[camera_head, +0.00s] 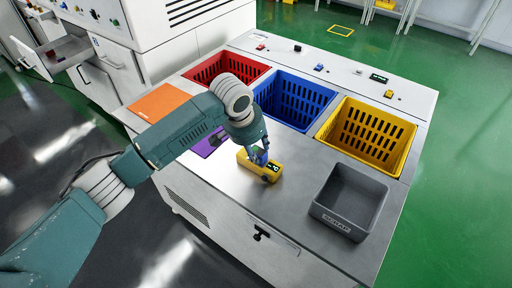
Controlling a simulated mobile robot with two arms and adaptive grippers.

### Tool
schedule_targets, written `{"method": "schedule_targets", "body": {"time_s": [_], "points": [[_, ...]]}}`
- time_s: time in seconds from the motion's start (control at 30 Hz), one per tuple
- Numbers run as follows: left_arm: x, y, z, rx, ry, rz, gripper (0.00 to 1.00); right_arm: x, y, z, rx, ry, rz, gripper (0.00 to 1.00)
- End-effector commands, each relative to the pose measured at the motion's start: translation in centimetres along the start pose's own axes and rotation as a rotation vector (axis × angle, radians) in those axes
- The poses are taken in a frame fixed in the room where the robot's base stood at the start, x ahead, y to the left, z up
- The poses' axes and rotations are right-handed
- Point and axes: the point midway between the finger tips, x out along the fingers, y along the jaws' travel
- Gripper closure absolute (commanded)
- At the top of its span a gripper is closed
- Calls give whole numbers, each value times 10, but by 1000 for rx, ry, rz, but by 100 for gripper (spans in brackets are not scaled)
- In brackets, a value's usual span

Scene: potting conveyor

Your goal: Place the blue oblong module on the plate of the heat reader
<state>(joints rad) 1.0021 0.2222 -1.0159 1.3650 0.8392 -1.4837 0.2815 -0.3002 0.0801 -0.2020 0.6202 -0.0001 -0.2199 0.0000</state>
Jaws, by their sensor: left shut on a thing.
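My left gripper (262,157) reaches down from its teal arm at the middle of the counter. It is shut on the blue oblong module (259,156), of which only a small blue part shows between the fingers. The yellow heat reader (271,173), with a small dark display, sits on the grey counter directly under the gripper. The gripper hides most of its plate, and I cannot tell whether the module touches it. My right gripper is not in view.
Red (205,69), blue (292,101) and yellow (368,135) crates are sunk in the counter behind. A grey tray (349,197) stands at the right. An orange mat (159,102) and a purple mat (206,147) lie left. Bare counter (300,190) lies between reader and tray.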

Motion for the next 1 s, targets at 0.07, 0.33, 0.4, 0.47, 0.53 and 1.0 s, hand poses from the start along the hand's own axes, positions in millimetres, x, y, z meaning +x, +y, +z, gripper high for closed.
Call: {"method": "schedule_targets", "body": {"time_s": [0.07,0.33,0.4,0.47,0.53,1.0], "points": [[0,0,0,0,1,0,92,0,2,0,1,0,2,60],[2,0,0,0,0,0,45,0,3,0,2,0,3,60],[2,0,0,0,0,0,45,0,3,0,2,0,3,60],[2,0,0,0,0,0,45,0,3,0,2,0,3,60],[2,0,0,0,0,0,45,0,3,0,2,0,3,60],[-58,-1,-2,1,6,-2,45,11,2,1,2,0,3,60]]}}
